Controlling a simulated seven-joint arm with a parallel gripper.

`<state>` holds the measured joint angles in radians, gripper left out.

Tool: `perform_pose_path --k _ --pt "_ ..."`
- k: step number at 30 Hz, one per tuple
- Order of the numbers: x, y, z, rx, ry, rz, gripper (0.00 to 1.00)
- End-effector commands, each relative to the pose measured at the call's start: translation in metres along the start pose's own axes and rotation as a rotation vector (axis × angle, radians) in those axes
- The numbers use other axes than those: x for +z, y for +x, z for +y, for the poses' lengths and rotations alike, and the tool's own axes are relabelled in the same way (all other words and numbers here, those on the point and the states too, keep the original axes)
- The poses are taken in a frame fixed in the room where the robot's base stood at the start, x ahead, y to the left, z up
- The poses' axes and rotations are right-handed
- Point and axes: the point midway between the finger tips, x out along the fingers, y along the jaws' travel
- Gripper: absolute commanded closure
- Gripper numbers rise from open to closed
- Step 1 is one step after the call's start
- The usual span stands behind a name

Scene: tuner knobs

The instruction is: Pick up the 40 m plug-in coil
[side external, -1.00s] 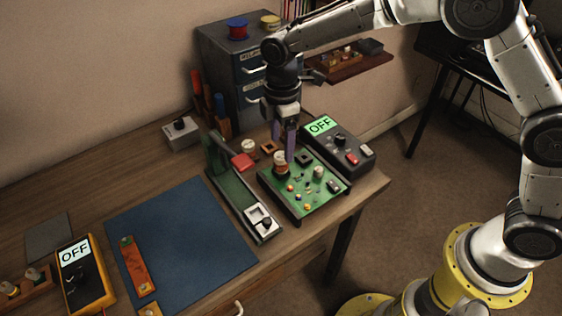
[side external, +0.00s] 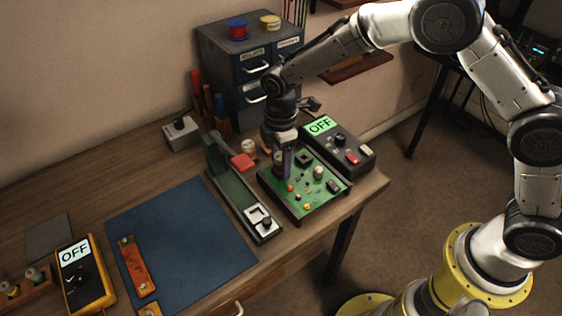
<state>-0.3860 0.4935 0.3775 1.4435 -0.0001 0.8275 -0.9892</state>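My gripper (side external: 284,172) points straight down over the left part of the green circuit board (side external: 306,206). Its purple-grey fingers are level with a pale and brown coil (side external: 278,158) standing on that board and hide most of it. I cannot tell whether the fingers touch the coil or have shut on it. A similar pale coil with a brownish band (side external: 249,148) stands behind and left of the board. No band label is readable, so I cannot tell which is the 40 m coil.
A green fixture with a silver end (side external: 259,218) lies left of the board, with a red block (side external: 242,161) beside it. A dark box reading OFF (side external: 345,146) stands right behind the board. A blue mat (side external: 180,240) fills the left front. Drawers (side external: 250,75) stand at the back.

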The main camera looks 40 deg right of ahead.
Motion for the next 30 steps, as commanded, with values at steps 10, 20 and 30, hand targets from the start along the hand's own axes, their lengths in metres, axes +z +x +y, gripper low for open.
perform_pose_path --k 10,20,30 --pt "0.000 0.000 0.000 0.000 0.000 0.000 1.00" --pt "0.000 -0.002 0.000 0.001 0.000 0.001 1.00" --pt "0.000 -0.037 0.000 0.005 0.000 0.004 1.00"
